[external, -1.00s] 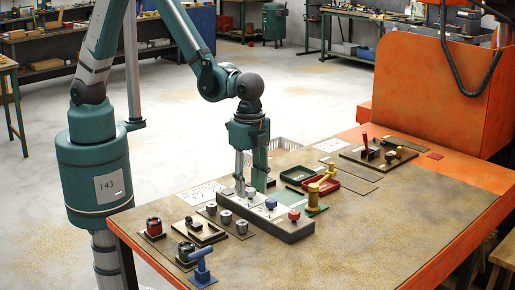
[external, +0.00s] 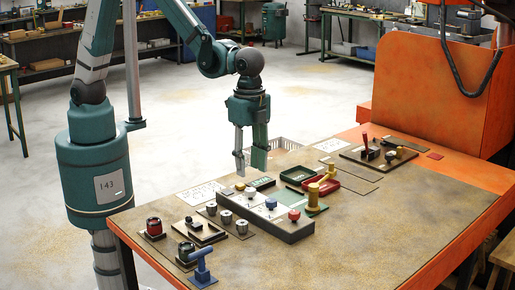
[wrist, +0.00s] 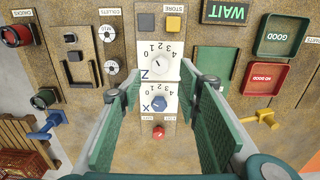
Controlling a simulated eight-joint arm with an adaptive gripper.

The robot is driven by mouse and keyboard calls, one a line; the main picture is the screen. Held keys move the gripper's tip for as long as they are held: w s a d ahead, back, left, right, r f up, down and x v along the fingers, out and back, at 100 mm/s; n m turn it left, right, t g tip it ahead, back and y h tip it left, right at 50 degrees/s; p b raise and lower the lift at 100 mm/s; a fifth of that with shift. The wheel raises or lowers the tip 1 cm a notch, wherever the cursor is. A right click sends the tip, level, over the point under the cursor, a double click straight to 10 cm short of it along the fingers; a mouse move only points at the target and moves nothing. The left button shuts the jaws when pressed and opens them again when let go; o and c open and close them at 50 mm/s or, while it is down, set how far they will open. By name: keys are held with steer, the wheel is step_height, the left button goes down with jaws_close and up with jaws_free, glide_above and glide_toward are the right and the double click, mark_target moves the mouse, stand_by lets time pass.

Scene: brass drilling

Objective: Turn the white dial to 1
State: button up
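The white dial (wrist: 161,64) sits on the long control panel (wrist: 158,118), beside the letter Z and a scale from 0 to 4. Its dark pointer mark seems to point near the 1 in the wrist view, though it is small. The dial also shows in the external view (external: 250,189). My gripper (external: 249,169) is open and empty, above the panel and clear of the dial. In the wrist view its green-padded fingers stand apart on both sides of the panel.
The blue dial (external: 271,203) and red button (external: 294,214) share the panel. A yellow button (wrist: 173,24) lies on the dial's other side. Silver collets (external: 226,216) stand left of the panel. Green (external: 297,174) and red trays, and a yellow-handled part (external: 313,196), lie right.

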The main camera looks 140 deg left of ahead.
steer(key=shift+r, duration=2.55)
steer(key=shift+d+r, duration=0.1)
steer(key=s+d+r+t+b, duration=0.2)
steer(key=s+d+r+t, duration=0.1)
steer(key=s+d+r, duration=0.8)
steer(key=s+d+f+t+b, duration=0.2)
steer(key=s+d+t, duration=0.2)
steer(key=s+d, duration=0.6)
steer(key=shift+s+d+b, duration=0.3)
steer(key=shift+s+d, duration=0.1)
steer(key=shift+s, duration=0.85)
